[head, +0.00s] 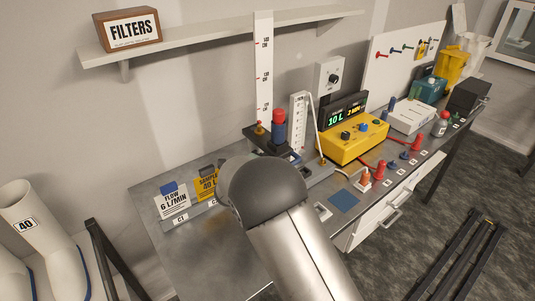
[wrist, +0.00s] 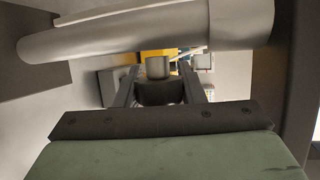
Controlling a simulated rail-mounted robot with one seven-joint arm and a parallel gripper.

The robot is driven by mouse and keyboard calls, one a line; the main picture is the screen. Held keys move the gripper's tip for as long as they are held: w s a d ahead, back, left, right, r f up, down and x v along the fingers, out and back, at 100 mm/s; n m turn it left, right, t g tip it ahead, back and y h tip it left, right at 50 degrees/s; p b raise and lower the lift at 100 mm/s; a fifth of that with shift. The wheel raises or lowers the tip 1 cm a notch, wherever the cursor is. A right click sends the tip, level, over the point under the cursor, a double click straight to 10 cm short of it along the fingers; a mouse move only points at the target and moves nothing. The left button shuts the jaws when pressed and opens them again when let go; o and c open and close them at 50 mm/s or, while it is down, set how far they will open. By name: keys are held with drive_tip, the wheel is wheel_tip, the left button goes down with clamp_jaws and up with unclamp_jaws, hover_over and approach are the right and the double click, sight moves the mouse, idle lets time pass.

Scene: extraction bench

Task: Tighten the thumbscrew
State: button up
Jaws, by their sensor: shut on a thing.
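In the wrist view my gripper (wrist: 159,76) has its two dark fingers closed on both sides of a dark round knob (wrist: 158,93), apparently the thumbscrew. A short grey metal cylinder (wrist: 158,67) shows just beyond the knob. Whether the knob is turned tight cannot be seen. In the head view my arm's rounded grey link hides my gripper and the thumbscrew. Behind it, a tall white scale (head: 263,70) stands upright with a dark carriage (head: 268,141) at its foot.
A yellow box with a lit display (head: 352,145) stands right of the scale. Several red and blue pieces line the bench front. Sign cards (head: 172,203) stand left of my arm. A shelf (head: 220,36) with a FILTERS box (head: 128,30) is above. A thick grey tube (wrist: 145,35) crosses the wrist view.

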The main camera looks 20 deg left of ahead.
drive_tip(key=shift+g+p, duration=0.3)
drive_tip(key=shift+p, duration=0.1)
idle(0.3)
drive_tip(key=o, duration=1)
drive_tip(key=shift+s, duration=0.1)
drive_tip(key=b+v, duration=0.1)
drive_tip(key=v, duration=0.4)
drive_tip(key=b+v, duration=0.1)
drive_tip(key=v, duration=0.5)
drive_tip(key=b+v, duration=0.2)
drive_tip(key=v, duration=0.4)
drive_tip(key=shift+d+r, duration=0.1)
drive_tip(key=shift+r, duration=0.2)
